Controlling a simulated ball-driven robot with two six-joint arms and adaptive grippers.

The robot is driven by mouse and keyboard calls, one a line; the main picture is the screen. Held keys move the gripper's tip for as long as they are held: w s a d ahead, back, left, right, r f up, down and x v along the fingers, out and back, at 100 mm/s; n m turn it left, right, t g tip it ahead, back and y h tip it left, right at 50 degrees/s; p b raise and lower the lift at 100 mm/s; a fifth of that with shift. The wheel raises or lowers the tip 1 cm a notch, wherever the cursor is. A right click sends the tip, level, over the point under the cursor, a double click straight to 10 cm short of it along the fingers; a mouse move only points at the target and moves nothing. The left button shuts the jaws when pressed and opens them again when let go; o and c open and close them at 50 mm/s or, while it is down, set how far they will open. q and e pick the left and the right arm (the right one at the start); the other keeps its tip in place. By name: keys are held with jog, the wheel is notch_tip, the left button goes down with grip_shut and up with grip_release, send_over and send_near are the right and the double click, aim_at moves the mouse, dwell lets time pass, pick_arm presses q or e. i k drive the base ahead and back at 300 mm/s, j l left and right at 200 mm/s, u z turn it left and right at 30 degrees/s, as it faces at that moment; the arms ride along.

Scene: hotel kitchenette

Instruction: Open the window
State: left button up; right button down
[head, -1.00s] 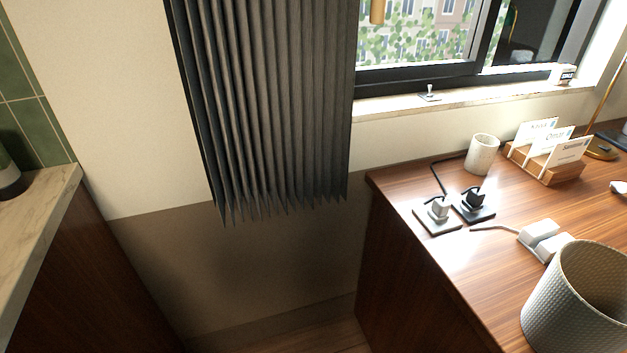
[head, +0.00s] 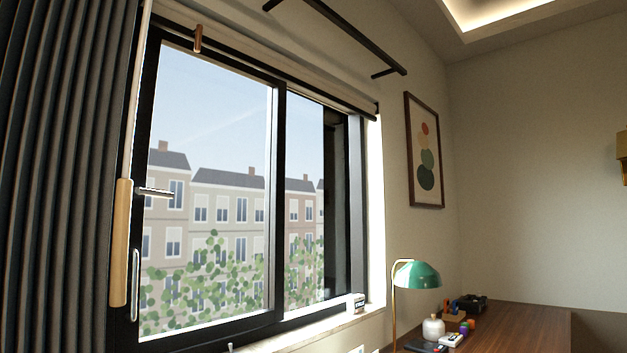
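The window (head: 278,200) has a black frame and two glass panes side by side, seen at an angle. The left pane (head: 205,190) reaches close to the left side of the frame, and I see no clear gap there. A lever handle (head: 154,192) sticks out level to the right from the left upright. Below it is a vertical silver pull handle (head: 135,285) on the same upright. A dark strip shows at the right end of the window, and I cannot tell what it is. Neither of my grippers is in view.
A dark pleated curtain (head: 62,180) hangs left of the window. A long wooden grip (head: 121,242) hangs beside the frame's left edge, and a small wooden pull (head: 197,38) hangs at the top. The desk (head: 520,325) at lower right holds a green lamp (head: 417,275).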

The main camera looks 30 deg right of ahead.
aim_at(127, 339)
jog(key=l+z, duration=0.15)
jog(key=z, duration=0.3)
jog(key=u, duration=0.65)
jog(key=k+l+u, duration=0.1)
jog(key=u, duration=0.35)
jog(key=k+u, duration=0.2)
jog(key=u, duration=0.2)
jog(key=k+l+u, duration=0.1)
jog(key=u, duration=0.35)
jog(key=k+j, duration=0.05)
